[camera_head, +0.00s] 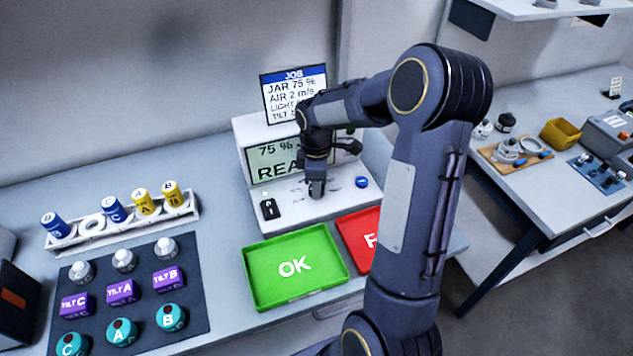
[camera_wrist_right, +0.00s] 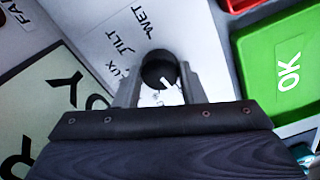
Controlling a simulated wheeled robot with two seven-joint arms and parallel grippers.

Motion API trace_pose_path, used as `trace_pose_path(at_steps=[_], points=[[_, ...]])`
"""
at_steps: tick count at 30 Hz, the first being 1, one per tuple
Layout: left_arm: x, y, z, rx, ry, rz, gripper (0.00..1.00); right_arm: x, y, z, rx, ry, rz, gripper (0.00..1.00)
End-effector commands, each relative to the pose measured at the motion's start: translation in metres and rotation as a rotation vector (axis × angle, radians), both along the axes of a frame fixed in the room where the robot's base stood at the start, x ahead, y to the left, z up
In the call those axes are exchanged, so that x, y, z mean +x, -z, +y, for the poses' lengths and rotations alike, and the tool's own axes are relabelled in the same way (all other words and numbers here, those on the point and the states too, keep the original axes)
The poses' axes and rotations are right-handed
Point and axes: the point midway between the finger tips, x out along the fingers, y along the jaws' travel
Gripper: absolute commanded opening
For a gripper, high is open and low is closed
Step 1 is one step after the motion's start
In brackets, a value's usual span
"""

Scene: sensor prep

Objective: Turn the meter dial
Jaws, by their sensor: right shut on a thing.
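The meter (camera_head: 243,132) is a white console with a lit screen (camera_head: 266,168) whose text is partly covered by my right arm. My right gripper (camera_head: 316,188) points down at its sloping front panel. In the right wrist view the meter dial (camera_wrist_right: 159,68) is a round black knob with a white mark, and my right gripper's two fingers are closed on its sides. Labels WET, TILT and LUX show beside the knob. In the head view the gripper hides the dial. My left gripper is not in view.
A job card (camera_head: 293,90) stands above the meter. A black switch (camera_head: 269,208) and blue button (camera_head: 361,182) flank the gripper. Green OK tray (camera_head: 262,300) and red tray (camera_head: 346,222) lie in front. A jar rack (camera_head: 60,243) and dark mat (camera_head: 205,318) with sensors are left.

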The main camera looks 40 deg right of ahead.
Motion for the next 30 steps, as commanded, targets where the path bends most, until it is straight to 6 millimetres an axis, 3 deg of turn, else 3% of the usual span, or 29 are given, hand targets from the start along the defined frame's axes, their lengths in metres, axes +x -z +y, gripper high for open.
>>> trace_pose_path(at_steps=[16, 17, 21, 30], points=[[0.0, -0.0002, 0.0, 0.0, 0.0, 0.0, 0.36, 0.0007, -0.001, -0.0005, -0.001, -0.026, -0.003, 0.14], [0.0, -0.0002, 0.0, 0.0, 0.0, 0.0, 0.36, 0.0007, -0.001, -0.0005, -0.001, -0.025, -0.003, 0.39], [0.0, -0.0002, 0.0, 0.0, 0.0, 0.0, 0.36, 0.0006, -0.0008, -0.0004, -0.002, -0.025, -0.002, 0.58], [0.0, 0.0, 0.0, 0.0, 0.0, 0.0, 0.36, 0.0004, -0.0016, -0.0002, -0.001, -0.024, -0.002, 0.58]])
